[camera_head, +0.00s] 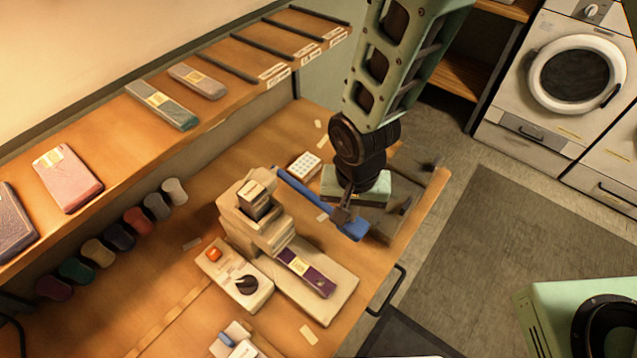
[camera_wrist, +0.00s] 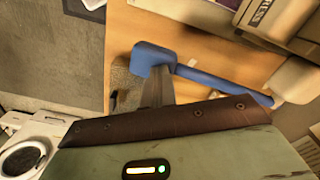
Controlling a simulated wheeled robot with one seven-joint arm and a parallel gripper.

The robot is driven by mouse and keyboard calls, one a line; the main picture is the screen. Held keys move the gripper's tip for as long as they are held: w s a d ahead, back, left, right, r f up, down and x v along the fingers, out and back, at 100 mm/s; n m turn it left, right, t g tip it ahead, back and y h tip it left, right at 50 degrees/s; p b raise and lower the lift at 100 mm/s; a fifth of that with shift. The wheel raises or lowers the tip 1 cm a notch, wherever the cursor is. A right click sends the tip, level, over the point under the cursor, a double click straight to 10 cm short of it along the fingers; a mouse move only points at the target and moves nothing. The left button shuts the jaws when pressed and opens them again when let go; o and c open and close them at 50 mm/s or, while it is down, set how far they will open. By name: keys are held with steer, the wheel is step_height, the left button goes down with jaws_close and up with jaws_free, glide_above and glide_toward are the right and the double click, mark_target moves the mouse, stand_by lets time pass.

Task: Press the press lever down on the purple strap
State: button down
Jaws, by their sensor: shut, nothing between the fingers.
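The press (camera_head: 240,222) is a beige block stack on the table, with a flat base plate (camera_head: 340,297). The purple strap (camera_head: 318,280), with a pale label, lies on that base, in front of the press head. The blue press lever (camera_head: 300,188) runs beside the press, its thick grip end toward the table's front edge; it also shows in the wrist view (camera_wrist: 205,76). My gripper (camera_head: 342,218) is shut and empty, its fingertips at the lever's grip end. In the wrist view the fingers (camera_wrist: 156,82) overlap that end; I cannot tell whether they touch it.
A control box (camera_head: 228,275) with an orange button and black knob sits left of the base. Several coloured spools (camera_head: 120,236) line the wall under a shelf (camera_head: 215,105) holding wrapped pieces. A white keypad-like block (camera_head: 304,165) lies behind the lever. Floor lies beyond the table's right edge.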

step_height(320, 180, up, 15)
steer(key=p, duration=1.2)
stand_by(0.6)
steer(key=s+d+r+n+b, duration=0.3)
steer(key=s+d+n+b, duration=0.5)
steer(key=s+b, duration=0.3)
steer(key=n+b, duration=0.1)
steer(key=b, duration=0.1)
steer(key=shift+s+r+y+b, duration=0.15)
steer(key=shift+r+y+b, duration=0.05)
steer(key=shift+y+b, duration=0.15)
stand_by(0.7)
